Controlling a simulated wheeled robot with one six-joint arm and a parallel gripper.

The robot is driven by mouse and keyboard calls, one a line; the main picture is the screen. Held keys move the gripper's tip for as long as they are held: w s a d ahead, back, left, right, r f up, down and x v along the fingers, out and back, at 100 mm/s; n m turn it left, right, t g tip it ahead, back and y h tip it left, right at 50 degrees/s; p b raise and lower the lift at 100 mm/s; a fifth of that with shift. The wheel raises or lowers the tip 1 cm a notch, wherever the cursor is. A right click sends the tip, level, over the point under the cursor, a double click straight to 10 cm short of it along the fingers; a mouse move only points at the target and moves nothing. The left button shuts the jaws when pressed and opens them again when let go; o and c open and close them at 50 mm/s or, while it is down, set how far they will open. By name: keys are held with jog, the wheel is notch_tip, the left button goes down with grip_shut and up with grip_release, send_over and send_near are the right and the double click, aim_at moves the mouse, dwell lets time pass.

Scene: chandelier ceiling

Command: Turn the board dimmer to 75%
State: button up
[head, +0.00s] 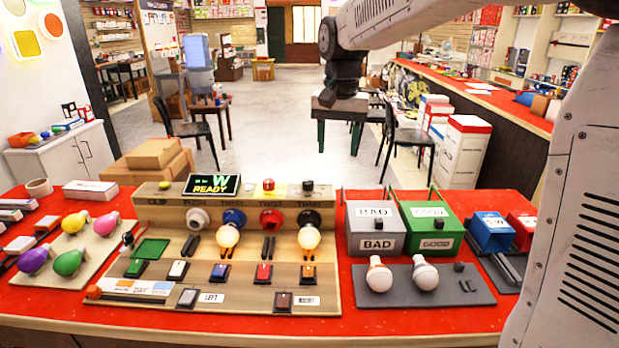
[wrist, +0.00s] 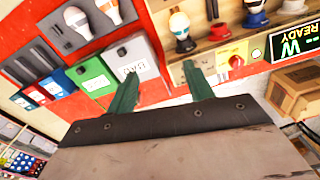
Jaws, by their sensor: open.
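The wooden board (head: 240,272) lies on the red table, with sockets along its raised back, two lit-looking bulbs and several rocker switches. At its front left is a strip with orange, white and blue sections (head: 142,287), which looks like the dimmer. My gripper (head: 339,142) points down with two green fingers apart and empty, high near the board's back right. In the wrist view (wrist: 162,88) the fingers are also apart, with nothing between them. The strip is not visible there.
A READY display (head: 211,184) stands on the board's back edge. Grey and green bins (head: 376,238) and a grey mat with two bulbs (head: 425,290) are to the right. Coloured bulbs on a tray (head: 100,251) lie left. Cardboard boxes (head: 152,163) are behind the table.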

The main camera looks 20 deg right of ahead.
aim_at(308, 181)
jog(key=w+f+m, duration=0.1)
jog(key=w+f, duration=0.2)
jog(key=w, duration=0.2)
jog(key=w+a+f+m, duration=0.1)
jog(key=w+f, duration=0.2)
jog(key=w, duration=0.3)
jog(key=w+f, duration=0.3)
jog(key=w, duration=0.2)
jog(key=shift+w+a+m, duration=0.25)
jog(key=shift+m, duration=0.15)
jog(key=shift+w+f, duration=0.15)
jog(key=shift+f, duration=0.3)
notch_tip(308, 181, down, 7)
jog(key=shift+f, duration=0.1)
jog(key=c, duration=1)
